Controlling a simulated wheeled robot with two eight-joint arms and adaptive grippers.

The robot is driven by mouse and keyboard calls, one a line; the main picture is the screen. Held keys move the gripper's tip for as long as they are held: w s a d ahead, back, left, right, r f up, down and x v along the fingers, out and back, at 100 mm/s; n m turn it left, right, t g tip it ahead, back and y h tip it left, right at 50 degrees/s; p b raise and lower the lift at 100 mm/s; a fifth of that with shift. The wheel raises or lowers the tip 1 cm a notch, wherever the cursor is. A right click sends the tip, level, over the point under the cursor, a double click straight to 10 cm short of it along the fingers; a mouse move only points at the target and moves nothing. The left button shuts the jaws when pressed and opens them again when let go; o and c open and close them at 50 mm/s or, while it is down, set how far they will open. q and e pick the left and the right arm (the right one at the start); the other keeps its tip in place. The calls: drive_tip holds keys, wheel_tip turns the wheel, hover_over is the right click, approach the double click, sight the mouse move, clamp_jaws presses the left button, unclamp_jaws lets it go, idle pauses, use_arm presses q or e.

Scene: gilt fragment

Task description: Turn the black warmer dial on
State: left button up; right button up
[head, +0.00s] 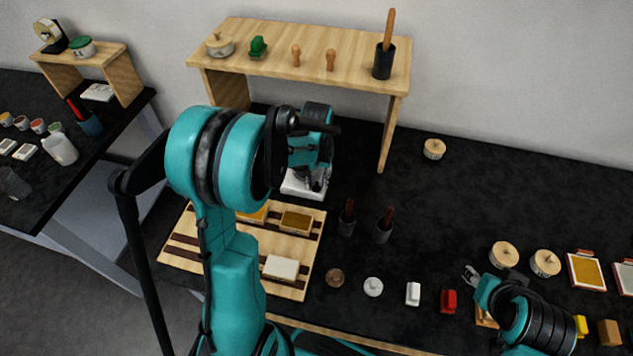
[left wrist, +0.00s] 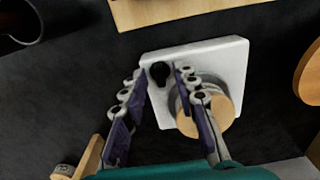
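The white warmer (left wrist: 230,62) is a flat square block, and in the head view (head: 303,188) it sits below the wooden shelf, partly hidden by my left arm. Its black dial (left wrist: 160,72) shows near one corner, with a narrow part pointing down in the left wrist view. A round wooden-topped piece (left wrist: 220,108) sits on the warmer beside the dial, partly behind a finger. My left gripper (left wrist: 161,76) is open, its fingertips on either side of the dial; contact cannot be told. My right gripper (head: 471,275) is open and empty, far to the right.
A wooden shelf (head: 330,45) with several small items stands behind the warmer. A slatted wooden board (head: 180,245) with blocks lies in front. Two dark cups (head: 346,222) with handles stand to the right. The black table is clear around (head: 400,185).

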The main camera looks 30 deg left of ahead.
use_arm(q)
clamp_jaws()
drive_tip(key=m, duration=0.6)
drive_tip(key=shift+m, duration=0.3)
drive_tip(key=m, duration=0.5)
drive_tip(key=shift+b, duration=0.35)
drive_tip(key=m, duration=0.6)
idle(0.4)
